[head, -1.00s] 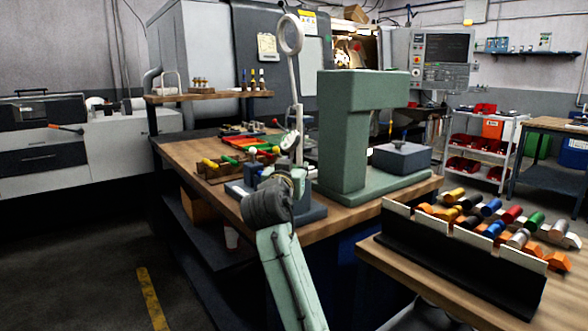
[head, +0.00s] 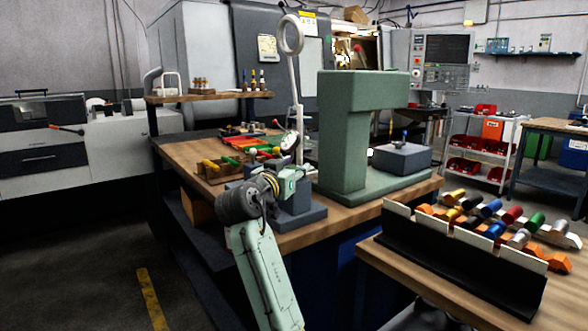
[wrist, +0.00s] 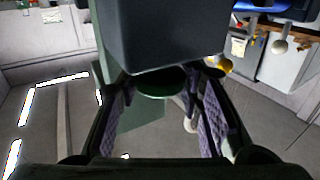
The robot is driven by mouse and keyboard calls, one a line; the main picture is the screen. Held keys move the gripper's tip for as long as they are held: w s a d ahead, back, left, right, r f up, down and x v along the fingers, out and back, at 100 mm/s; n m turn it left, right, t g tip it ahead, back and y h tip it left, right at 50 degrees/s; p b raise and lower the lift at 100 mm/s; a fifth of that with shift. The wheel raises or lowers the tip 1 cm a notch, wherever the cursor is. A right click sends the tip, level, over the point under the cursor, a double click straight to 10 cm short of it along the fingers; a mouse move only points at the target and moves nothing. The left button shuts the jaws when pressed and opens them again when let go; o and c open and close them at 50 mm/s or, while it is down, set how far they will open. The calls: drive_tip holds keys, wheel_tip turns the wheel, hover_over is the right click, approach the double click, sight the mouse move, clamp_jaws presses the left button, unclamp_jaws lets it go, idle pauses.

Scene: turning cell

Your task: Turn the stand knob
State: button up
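A stand with a dark grey base (head: 302,216), a tall pale post and a ring (head: 291,35) at its top stands at the bench's front edge. A round dial-like part (head: 289,141) sits partway up. My gripper (head: 296,178) is in front of the stand and hides part of it. In the wrist view my gripper (wrist: 161,84) has its purple-padded fingers wide apart. A dark green round part (wrist: 160,84) shows between the fingertips, below a dark block (wrist: 165,35). I cannot tell whether this round part is the stand knob or whether the fingers touch it.
A green C-shaped frame (head: 345,150) stands close to the right of the stand. A wooden tray with coloured handles (head: 222,166) lies to the left. A rack of coloured tools (head: 470,258) stands on the front right table. The floor at left is clear.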

drive_tip(key=o, duration=0.4)
drive_tip(key=shift+c, duration=0.2)
drive_tip(key=v, duration=1.2)
